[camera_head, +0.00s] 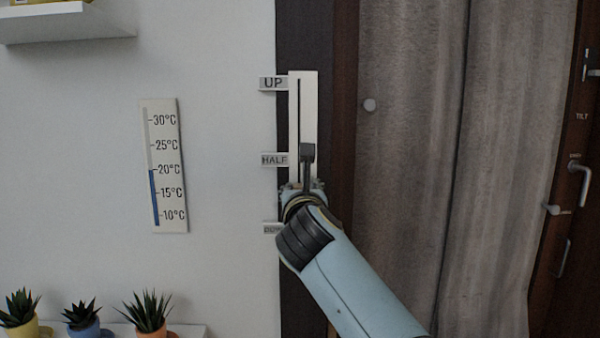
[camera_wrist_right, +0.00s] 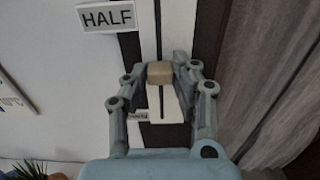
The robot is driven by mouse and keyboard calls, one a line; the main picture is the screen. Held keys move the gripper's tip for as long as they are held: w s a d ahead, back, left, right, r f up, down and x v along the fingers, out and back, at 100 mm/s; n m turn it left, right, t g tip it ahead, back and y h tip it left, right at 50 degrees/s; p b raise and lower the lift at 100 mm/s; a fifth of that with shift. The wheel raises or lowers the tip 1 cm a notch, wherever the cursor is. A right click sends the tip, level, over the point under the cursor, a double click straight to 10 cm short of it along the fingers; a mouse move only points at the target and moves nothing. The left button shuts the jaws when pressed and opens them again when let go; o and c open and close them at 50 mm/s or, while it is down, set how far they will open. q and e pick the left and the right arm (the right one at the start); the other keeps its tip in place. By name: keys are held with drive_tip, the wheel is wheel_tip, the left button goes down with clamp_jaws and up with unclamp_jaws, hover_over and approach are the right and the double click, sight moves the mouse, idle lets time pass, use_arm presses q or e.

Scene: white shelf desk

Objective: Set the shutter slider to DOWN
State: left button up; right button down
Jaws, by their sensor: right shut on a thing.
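The shutter slider's white plate (camera_head: 308,95) is upright on a dark strip of wall, with a dark vertical slot. Labels UP (camera_head: 272,83), HALF (camera_head: 273,160) and a partly covered DOWN (camera_head: 271,229) run down its left side. My right gripper (camera_head: 303,188) is in front of the plate, below HALF and above DOWN. In the right wrist view, the beige slider knob (camera_wrist_right: 159,70) sits between its two fingertips (camera_wrist_right: 160,76), which are shut on it. The knob is below the HALF label (camera_wrist_right: 107,16). My gripper hides it in the head view. My left gripper is not in view.
A thermometer board (camera_head: 165,165) hangs to the left. Potted plants (camera_head: 150,312) stand on a low shelf. Several handles (camera_head: 582,180) are on the brown frame at far right.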

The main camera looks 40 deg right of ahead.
wheel_tip(320, 180, down, 10)
drive_tip(key=b, duration=0.5)
drive_tip(key=shift+s, duration=0.1)
drive_tip(key=c, duration=1)
unclamp_jaws()
drive_tip(key=shift+c, duration=0.2)
drive_tip(key=v, duration=0.7)
drive_tip(key=shift+s, duration=0.2)
drive_tip(key=shift+a, duration=0.15)
